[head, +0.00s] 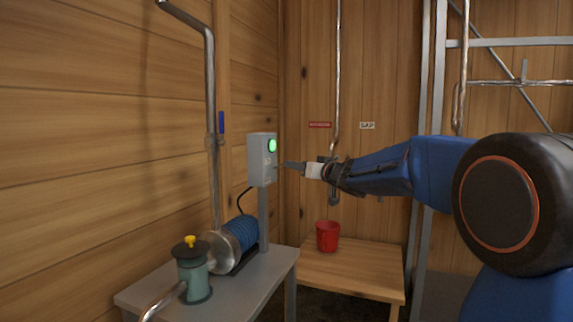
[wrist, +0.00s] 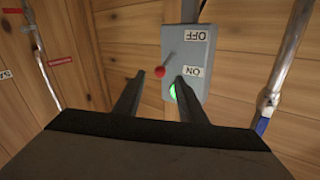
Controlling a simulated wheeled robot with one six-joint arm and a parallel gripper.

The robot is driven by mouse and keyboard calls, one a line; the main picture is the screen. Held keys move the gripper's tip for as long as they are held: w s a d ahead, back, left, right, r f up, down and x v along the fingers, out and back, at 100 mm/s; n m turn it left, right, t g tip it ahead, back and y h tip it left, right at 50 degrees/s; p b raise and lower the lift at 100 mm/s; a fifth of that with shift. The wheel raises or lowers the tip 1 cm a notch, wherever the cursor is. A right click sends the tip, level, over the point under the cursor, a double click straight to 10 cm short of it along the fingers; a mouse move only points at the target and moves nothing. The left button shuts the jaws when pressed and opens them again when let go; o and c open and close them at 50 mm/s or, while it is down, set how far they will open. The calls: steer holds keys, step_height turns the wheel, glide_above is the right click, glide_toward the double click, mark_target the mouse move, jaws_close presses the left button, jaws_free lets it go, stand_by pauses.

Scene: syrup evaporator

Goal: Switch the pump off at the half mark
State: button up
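The grey switch box (head: 260,160) stands on a post above the grey bench, with a lit green lamp (head: 272,145). In the wrist view the box (wrist: 186,65) appears upside down, with an OFF label (wrist: 196,35) at top and an ON label (wrist: 194,71) below, near the lit lamp. A red-knobbed lever (wrist: 159,71) sticks out from it. My gripper (wrist: 160,77) is open, its fingers either side of the knob in that view; contact cannot be told. In the head view my gripper (head: 288,165) is just right of the box. The pump (head: 238,236) has a blue ribbed motor. No half mark is discernible.
A teal canister (head: 194,275) with a yellow knob stands on the grey bench (head: 235,297). A red bucket (head: 327,236) stands on a wooden table (head: 360,262). A metal pipe (head: 211,110) with a blue handle (head: 221,122) runs up the left wall. A metal frame (head: 433,100) stands at right.

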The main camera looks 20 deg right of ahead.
mark_target(281, 165)
steer(key=x, duration=0.7)
steer(key=shift+w+a, duration=0.1)
jaws_close()
